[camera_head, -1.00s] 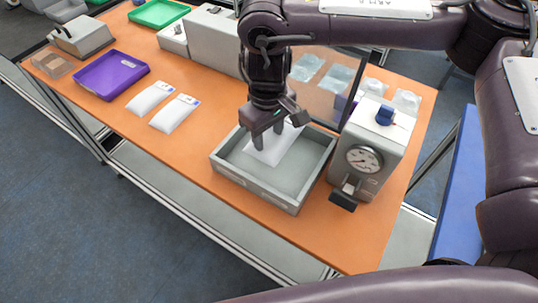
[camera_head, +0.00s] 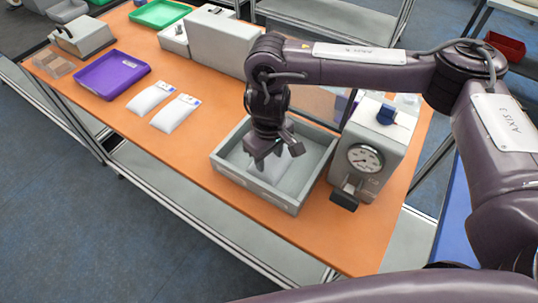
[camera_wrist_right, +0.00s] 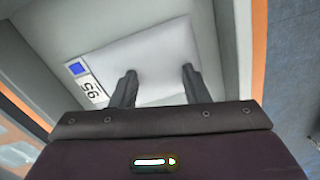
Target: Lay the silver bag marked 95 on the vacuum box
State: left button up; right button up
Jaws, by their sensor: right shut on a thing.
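The silver bag marked 95 (camera_wrist_right: 150,60) shows pale in the right wrist view, its label with a blue square at the left. In the head view the bag (camera_head: 271,171) is low inside the grey vacuum box (camera_head: 255,194), partly hidden by my right gripper (camera_head: 278,160). The gripper (camera_wrist_right: 158,72) points down into the box, its two fingers on the bag with a gap between them, shut on it. The bag looks nearly flat; whether it fully rests on the floor of the box I cannot tell. My left gripper is out of view.
A grey unit with a round gauge (camera_head: 365,158) stands right of the box. Two pale bags (camera_head: 162,105) lie on the orange table (camera_head: 215,125) to the left. Beyond them are a purple tray (camera_head: 112,74) and a green tray (camera_head: 160,13).

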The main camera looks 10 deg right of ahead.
aim_at(269, 160)
jog(key=o, duration=1)
notch_tip(269, 160, up, 12)
jog(key=shift+r, duration=0.15)
